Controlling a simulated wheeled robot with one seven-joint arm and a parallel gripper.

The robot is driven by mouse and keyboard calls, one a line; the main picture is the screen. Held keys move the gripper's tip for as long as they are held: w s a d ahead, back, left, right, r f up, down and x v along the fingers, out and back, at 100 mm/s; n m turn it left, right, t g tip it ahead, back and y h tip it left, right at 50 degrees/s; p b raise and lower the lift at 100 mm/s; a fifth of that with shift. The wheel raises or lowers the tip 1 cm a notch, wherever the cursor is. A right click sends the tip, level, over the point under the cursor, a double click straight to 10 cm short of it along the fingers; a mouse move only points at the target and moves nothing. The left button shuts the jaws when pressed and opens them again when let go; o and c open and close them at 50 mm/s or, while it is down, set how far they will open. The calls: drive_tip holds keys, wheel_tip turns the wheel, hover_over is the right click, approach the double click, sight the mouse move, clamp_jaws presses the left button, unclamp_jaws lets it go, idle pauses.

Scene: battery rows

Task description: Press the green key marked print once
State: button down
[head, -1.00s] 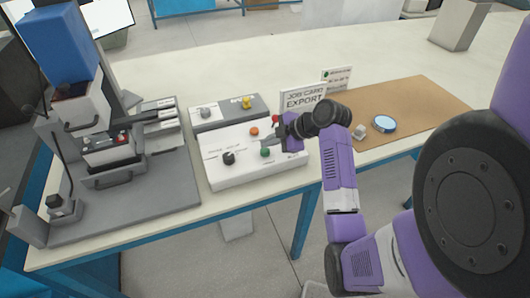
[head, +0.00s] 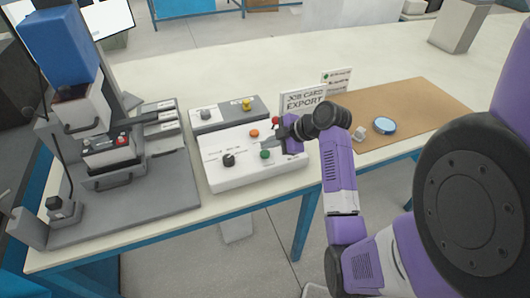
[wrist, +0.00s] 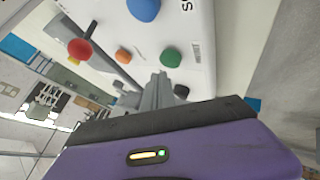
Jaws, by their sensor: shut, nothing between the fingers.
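The green key (head: 265,154) is a round button near the front edge of a white sloped control box (head: 215,175). Any print marking is too small to read. My gripper (head: 268,146) is shut and empty, hanging low over the box just beside the green key in the head view. In the wrist view the closed fingers (wrist: 160,78) point toward the green key (wrist: 171,57), which shows just beyond their tips. I cannot tell whether they touch it.
An orange button (head: 254,132), a black knob (head: 229,158) and a red button (wrist: 80,49) share the box, with a blue button (wrist: 143,8). A sign reading job card export (head: 303,99) stands behind. A grey press station (head: 150,190) is left; a brown mat (head: 425,100) lies right.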

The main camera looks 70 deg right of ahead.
sight(268, 154)
drive_tip(key=shift+f, duration=0.1)
idle(0.7)
drive_tip(key=shift+f+b, duration=0.35)
drive_tip(key=shift+f+b, duration=0.4)
drive_tip(key=shift+f, duration=0.1)
idle(0.8)
drive_tip(key=shift+r+p, duration=0.75)
drive_tip(key=shift+r, duration=0.2)
wheel_tip(268, 154, up, 5)
drive_tip(key=p, duration=0.4)
idle(1.0)
